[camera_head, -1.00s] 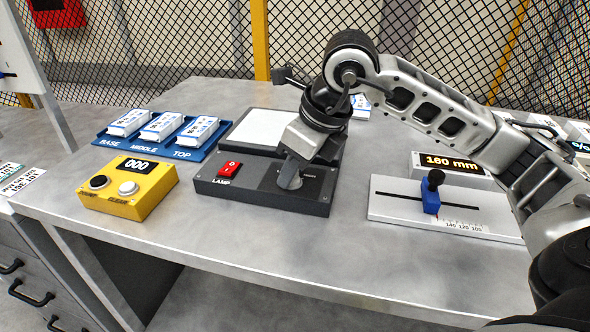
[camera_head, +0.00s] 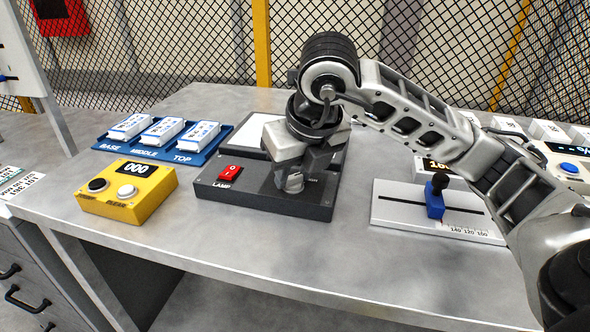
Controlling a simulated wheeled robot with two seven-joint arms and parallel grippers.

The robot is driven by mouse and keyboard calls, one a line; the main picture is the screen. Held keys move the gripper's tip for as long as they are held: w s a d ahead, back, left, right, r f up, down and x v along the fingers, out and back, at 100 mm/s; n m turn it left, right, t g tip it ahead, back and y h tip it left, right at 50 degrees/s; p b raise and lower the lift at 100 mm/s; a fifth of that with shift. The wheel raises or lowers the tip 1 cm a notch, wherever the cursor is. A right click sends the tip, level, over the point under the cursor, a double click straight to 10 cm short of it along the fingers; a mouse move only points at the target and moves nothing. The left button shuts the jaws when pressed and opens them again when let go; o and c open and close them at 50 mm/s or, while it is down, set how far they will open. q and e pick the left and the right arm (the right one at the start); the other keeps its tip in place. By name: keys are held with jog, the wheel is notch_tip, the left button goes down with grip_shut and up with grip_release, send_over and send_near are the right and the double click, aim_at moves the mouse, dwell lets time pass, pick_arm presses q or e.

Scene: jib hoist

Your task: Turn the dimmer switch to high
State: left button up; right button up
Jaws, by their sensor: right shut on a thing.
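The lamp box (camera_head: 235,195) is a dark grey unit on the bench with a red rocker switch (camera_head: 229,173) labelled LAMP at its left. My right gripper (camera_head: 290,182) points down over the right part of this box and is shut on the dimmer knob. The knob and its scale are mostly hidden by the gripper, so I cannot tell the knob's setting. A pale panel (camera_head: 258,128) stands behind the box, partly covered by my right arm. My left gripper is not in view.
A yellow counter box (camera_head: 125,190) reading 000 stands left. A blue tray (camera_head: 100,146) with white blocks lies behind it. A slider unit (camera_head: 390,206) with a blue slider (camera_head: 435,203) is at right. The bench front is clear. A mesh fence stands behind.

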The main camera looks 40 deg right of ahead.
dwell(0.3)
jog(key=o, duration=1)
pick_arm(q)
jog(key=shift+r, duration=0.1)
pick_arm(e)
jog(key=shift+r, duration=0.1)
pick_arm(q)
jog(key=p, duration=0.2)
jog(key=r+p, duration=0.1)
jog(key=p, duration=0.1)
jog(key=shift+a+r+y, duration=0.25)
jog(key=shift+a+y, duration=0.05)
pick_arm(e)
jog(key=v, duration=1.6)
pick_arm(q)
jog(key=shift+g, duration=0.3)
pick_arm(e)
jog(key=shift+w, duration=0.1)
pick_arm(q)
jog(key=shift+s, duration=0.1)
